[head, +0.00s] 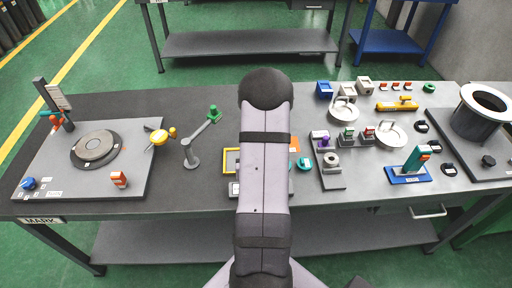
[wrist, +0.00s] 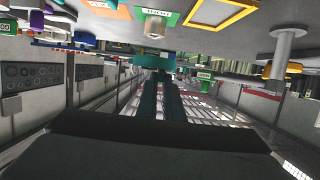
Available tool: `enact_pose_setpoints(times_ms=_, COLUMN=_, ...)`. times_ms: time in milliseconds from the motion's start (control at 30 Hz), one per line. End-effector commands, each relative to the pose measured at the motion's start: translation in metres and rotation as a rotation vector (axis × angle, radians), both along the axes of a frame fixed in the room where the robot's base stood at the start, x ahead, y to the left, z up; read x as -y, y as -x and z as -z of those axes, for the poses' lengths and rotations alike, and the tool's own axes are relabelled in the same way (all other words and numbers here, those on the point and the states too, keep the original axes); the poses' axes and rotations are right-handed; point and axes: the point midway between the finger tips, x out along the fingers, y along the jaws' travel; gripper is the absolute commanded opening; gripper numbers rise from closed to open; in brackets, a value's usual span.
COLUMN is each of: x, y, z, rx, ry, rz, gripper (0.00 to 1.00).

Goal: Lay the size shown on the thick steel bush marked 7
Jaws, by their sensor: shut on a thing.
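In the wrist view my gripper (wrist: 160,80) has its two dark fingers close together, shut on a teal piece (wrist: 140,62) at their tips. In the head view my arm hides the gripper. A teal round piece with a pale label (head: 304,163) shows just right of my arm; I cannot tell if it is the held one. A large flanged steel cylinder (head: 482,114) stands at the far right. A small steel bush (head: 331,159) stands on a grey block right of my arm. A flat steel disc (head: 94,147) lies on the left plate. No 7 is legible.
A green-topped jointed post (head: 201,138) stands left of my arm. A yellow frame (head: 231,160) and an orange piece (head: 294,144) lie beside it. White dishes (head: 391,134), small blocks and a blue stand (head: 409,176) crowd the right.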

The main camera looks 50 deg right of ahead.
Motion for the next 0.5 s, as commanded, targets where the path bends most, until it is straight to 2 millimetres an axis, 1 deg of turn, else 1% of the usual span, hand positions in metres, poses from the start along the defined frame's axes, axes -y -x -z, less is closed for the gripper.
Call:
enact_pose_setpoints(times_ms=133, x=0.003, y=0.003, z=-0.001, rx=0.0, ry=0.0, rz=0.009, gripper=0.0)
enact_pose_setpoints(times_ms=267, x=0.01, y=0.015, z=0.004, rx=-0.001, ry=-0.001, rz=0.041, gripper=0.0)
enact_pose_setpoints(times_ms=367, x=0.034, y=0.019, z=-0.003, rx=0.004, ry=0.006, rz=0.09, gripper=0.0)
enact_pose_setpoints(times_ms=467, x=0.064, y=0.03, z=-0.009, rx=0.004, ry=0.006, rz=0.179, gripper=0.0)
enact_pose_setpoints(times_ms=500, x=0.078, y=0.037, z=-0.011, rx=0.004, ry=0.006, rz=0.226, gripper=0.0)
